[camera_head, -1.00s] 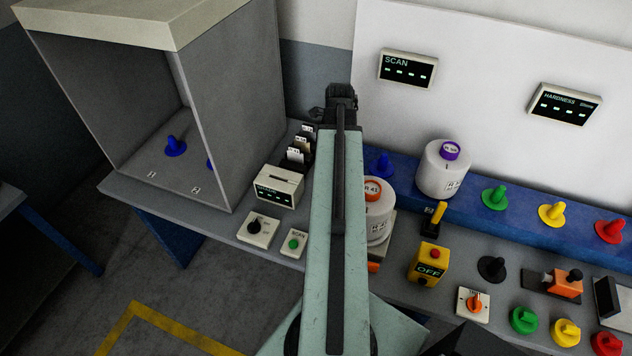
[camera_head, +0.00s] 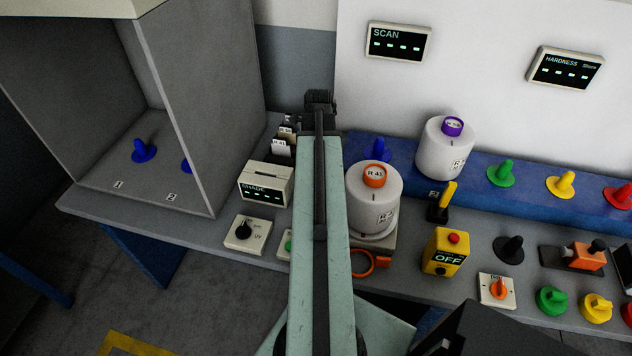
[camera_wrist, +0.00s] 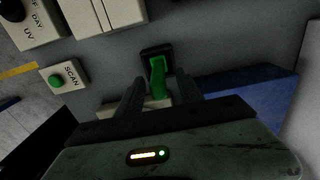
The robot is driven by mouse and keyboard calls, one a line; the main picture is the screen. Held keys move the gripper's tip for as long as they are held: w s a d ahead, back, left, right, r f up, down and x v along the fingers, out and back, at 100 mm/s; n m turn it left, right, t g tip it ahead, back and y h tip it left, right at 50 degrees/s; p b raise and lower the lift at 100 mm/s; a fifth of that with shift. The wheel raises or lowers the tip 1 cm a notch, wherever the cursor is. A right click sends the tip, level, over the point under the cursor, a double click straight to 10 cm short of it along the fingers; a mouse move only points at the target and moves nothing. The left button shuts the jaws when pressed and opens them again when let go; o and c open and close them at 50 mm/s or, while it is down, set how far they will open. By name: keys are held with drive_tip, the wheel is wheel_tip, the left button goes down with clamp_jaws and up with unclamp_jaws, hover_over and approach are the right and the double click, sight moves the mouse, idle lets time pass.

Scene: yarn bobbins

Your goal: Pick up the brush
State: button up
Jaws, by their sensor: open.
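A green handle (camera_wrist: 158,80) on a dark base (camera_wrist: 157,50) shows in the wrist view and appears to be the brush; no bristles can be made out. It is hidden behind my arm in the head view. My gripper (camera_wrist: 160,78) is open, with its two dark fingers on either side of the green handle in the picture. I cannot tell whether they touch it. In the head view my gripper (camera_head: 320,108) is at the far end of my arm, near the back of the bench.
The shade box (camera_head: 265,184), knob box (camera_head: 247,235) and card holders (camera_head: 284,143) stand left of my arm. A white bobbin (camera_head: 374,195) is close on the right, with a yellow-handled thing (camera_head: 447,195) beyond. The grey booth (camera_head: 215,110) rises at left.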

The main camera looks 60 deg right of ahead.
drive_tip(key=shift+f, duration=0.2)
drive_tip(key=f+b, duration=0.5)
drive_tip(key=shift+w+a+f, duration=0.1)
drive_tip(key=shift+w+f, duration=0.1)
drive_tip(key=shift+r, duration=0.2)
clamp_jaws()
